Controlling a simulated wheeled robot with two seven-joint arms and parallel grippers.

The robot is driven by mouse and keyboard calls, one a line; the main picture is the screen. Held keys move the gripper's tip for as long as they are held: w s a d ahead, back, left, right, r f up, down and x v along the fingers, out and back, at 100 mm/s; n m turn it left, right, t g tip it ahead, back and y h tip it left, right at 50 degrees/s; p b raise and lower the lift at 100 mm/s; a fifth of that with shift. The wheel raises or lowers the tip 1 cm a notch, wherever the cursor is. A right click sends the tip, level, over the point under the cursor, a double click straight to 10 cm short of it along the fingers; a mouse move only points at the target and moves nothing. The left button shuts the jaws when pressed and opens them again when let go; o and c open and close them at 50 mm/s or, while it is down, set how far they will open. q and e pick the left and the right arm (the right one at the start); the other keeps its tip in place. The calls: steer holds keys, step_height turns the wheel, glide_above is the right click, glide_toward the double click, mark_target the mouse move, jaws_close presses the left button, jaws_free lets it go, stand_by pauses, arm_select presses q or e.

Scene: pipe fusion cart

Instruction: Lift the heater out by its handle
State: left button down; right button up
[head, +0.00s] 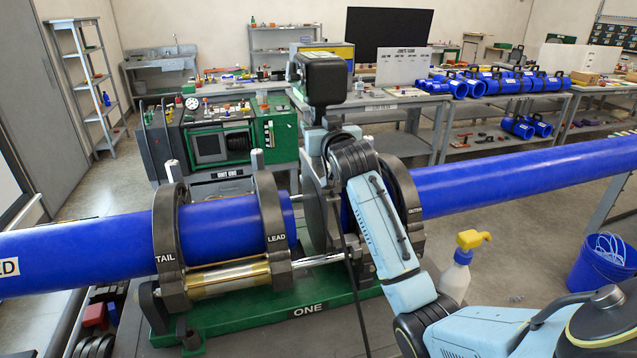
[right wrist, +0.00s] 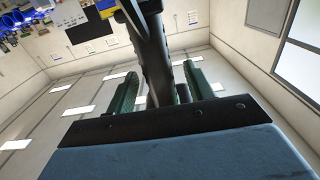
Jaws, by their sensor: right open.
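The heater (head: 316,214) is a dark round plate standing upright between the clamp rings marked LEAD and OUTER. A black box (head: 323,78) rises above it at the top. My right gripper (head: 322,128) is just under this box, partly hidden by my own wrist. In the right wrist view, my right gripper (right wrist: 160,85) shows two green fingers, standing apart. A dark bar (right wrist: 152,50), which looks like the heater's handle, runs up between them. I see gaps beside it, and the fingers are not closed on it. My left gripper is out of view.
A blue pipe (head: 225,215) lies in the TAIL and LEAD clamps, and another blue pipe (head: 530,174) extends right. The green base (head: 307,308) is below. A spray bottle (head: 457,272) stands right of my forearm, and a blue bucket (head: 600,265) is farther right.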

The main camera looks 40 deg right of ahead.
jaws_close()
